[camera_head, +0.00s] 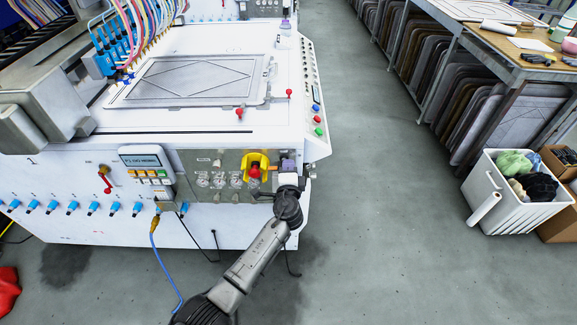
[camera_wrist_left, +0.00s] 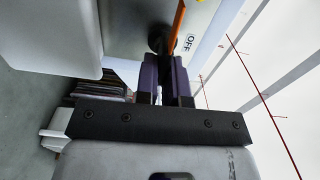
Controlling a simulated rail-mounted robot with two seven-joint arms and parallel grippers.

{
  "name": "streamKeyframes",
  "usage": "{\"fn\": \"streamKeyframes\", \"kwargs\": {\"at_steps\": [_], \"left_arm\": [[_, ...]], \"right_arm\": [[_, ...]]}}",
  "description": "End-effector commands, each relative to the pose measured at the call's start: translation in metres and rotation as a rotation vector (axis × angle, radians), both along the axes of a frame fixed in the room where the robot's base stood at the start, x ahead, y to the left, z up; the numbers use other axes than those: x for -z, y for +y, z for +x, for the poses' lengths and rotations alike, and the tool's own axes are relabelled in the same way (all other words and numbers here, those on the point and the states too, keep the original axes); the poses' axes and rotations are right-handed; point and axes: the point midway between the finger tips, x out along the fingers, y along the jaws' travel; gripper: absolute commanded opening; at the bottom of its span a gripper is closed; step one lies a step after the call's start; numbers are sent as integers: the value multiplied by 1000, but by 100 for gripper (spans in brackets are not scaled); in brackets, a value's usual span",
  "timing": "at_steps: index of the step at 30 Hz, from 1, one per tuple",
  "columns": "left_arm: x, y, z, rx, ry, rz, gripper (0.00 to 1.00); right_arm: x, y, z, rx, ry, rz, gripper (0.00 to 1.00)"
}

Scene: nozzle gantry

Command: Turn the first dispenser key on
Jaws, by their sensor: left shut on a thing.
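My left gripper (camera_head: 288,166), with purple fingers, is at the right end of the machine's front control panel, beside the yellow and red emergency knob. In the left wrist view its fingers (camera_wrist_left: 167,78) are closed on a slim part of the dispenser key (camera_wrist_left: 178,26), which shows an orange bar and a dark round base. A label reading OFF (camera_wrist_left: 188,42) is beside the key. The gripped part is mostly hidden between the fingers, and in the head view my gripper covers the key. My right gripper is not in view.
The white machine (camera_head: 90,200) carries a yellow and red emergency knob (camera_head: 254,168), a display (camera_head: 146,158) and several blue fittings along its front. A flat framed plate (camera_head: 190,80) lies on top. The grey floor to the right is clear up to a white bin (camera_head: 500,220).

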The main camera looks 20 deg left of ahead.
Motion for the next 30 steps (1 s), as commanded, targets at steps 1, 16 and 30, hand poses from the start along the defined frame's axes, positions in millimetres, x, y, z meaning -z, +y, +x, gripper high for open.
{"fn": "streamKeyframes", "kwargs": {"at_steps": [1, 16, 30], "left_arm": [[-1, 0, 0, 1, 3, 13, 0], [0, 0, 0, 1, 16, 50, 0], [1, 0, 0, 0, 16, 47, 35]], "right_arm": [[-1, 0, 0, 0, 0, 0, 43], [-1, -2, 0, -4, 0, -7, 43], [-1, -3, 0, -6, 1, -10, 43]]}}
